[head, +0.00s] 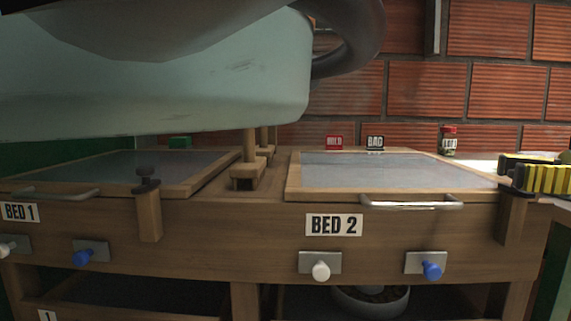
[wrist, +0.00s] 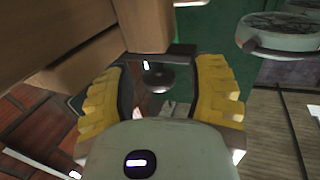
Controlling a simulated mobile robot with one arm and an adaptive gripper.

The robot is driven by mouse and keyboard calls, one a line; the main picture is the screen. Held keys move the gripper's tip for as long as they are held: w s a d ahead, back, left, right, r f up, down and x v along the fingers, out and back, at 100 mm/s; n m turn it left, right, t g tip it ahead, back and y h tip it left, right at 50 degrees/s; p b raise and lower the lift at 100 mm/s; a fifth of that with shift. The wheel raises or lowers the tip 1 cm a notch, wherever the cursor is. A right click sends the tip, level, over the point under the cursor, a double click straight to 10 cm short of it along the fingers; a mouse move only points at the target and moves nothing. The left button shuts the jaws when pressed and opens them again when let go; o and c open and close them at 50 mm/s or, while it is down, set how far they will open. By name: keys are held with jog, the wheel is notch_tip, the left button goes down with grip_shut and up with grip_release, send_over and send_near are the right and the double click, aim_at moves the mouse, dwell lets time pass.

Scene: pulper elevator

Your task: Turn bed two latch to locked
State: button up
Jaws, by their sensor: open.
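Bed 2 (head: 370,170) is a grey panel in a wooden frame, with a metal handle and a "BED 2" label (head: 334,225) on the front. At its right front corner a wooden post-like piece (head: 513,218) stands out. It looks like the latch, but its top is hidden behind my gripper. My gripper (head: 535,172) has yellow-and-black fingers and is at the right edge of the head view. In the wrist view my gripper (wrist: 160,88) is open, with nothing clearly held. A wooden block (wrist: 145,25) lies just beyond the fingertips; I cannot tell whether they touch it.
Bed 1 (head: 130,168) has a similar wooden piece with a dark knob (head: 148,180). A white knob (head: 321,270) and a blue knob (head: 431,269) stick out below bed 2. "MILD" and "BAD" signs (head: 375,142) and a jar (head: 448,140) stand behind it. A pale body fills the upper left.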

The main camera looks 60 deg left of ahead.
notch_tip(320, 180, up, 10)
jog(key=shift+s+f, duration=0.1)
dwell(0.6)
jog(key=shift+d, duration=0.1)
dwell(0.5)
